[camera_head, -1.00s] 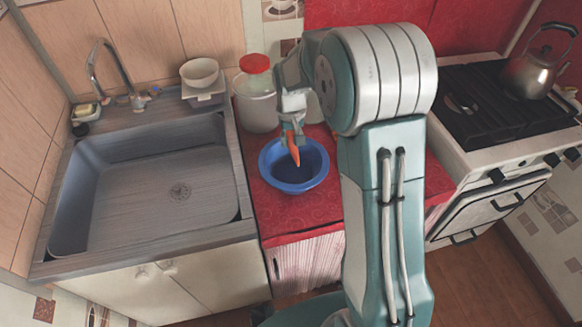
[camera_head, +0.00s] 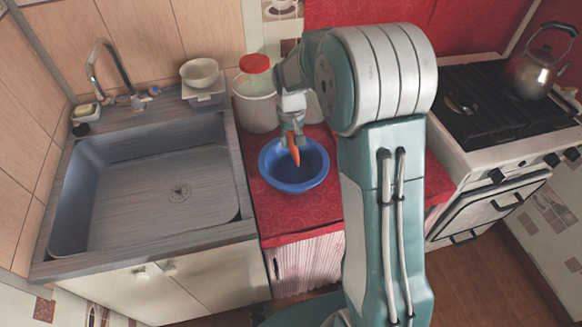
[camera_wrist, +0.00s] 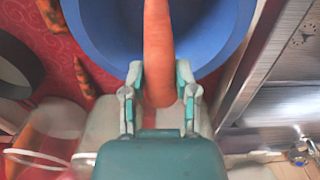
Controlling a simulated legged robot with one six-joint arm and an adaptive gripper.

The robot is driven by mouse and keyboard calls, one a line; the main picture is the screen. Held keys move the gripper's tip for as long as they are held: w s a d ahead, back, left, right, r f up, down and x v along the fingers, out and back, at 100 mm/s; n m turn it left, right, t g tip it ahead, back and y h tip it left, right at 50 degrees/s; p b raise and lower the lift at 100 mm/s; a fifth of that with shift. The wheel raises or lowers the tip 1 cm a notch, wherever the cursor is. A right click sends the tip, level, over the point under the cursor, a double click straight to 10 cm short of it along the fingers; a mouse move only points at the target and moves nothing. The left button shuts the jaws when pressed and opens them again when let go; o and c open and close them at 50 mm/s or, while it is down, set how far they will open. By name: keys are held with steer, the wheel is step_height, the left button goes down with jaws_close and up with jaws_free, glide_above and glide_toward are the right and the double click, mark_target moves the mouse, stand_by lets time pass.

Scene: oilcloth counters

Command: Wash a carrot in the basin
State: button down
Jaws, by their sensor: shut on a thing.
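An orange carrot (camera_head: 294,151) is held by my gripper (camera_head: 294,138), its tip pointing down over the blue basin (camera_head: 315,181). The basin stands on the red oilcloth counter (camera_head: 265,205). In the wrist view the carrot (camera_wrist: 158,45) lies between the two fingers of my gripper (camera_wrist: 160,85), which are shut on it. The blue basin (camera_wrist: 225,20) fills the picture behind it. I cannot tell whether the tip touches anything in the basin. More carrots (camera_wrist: 83,77) lie on the red cloth beside the basin.
A metal sink (camera_head: 150,195) with a tap (camera_head: 110,75) is to the left. A white tub with a red lid (camera_head: 257,95) stands behind the basin. A white bowl on a scale (camera_head: 200,78) sits behind the sink. The stove (camera_head: 490,110) and kettle (camera_head: 537,70) are to the right.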

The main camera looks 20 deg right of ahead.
mark_target(291, 139)
steer(key=shift+r, duration=0.1)
stand_by(0.5)
steer(key=shift+r, duration=1.9)
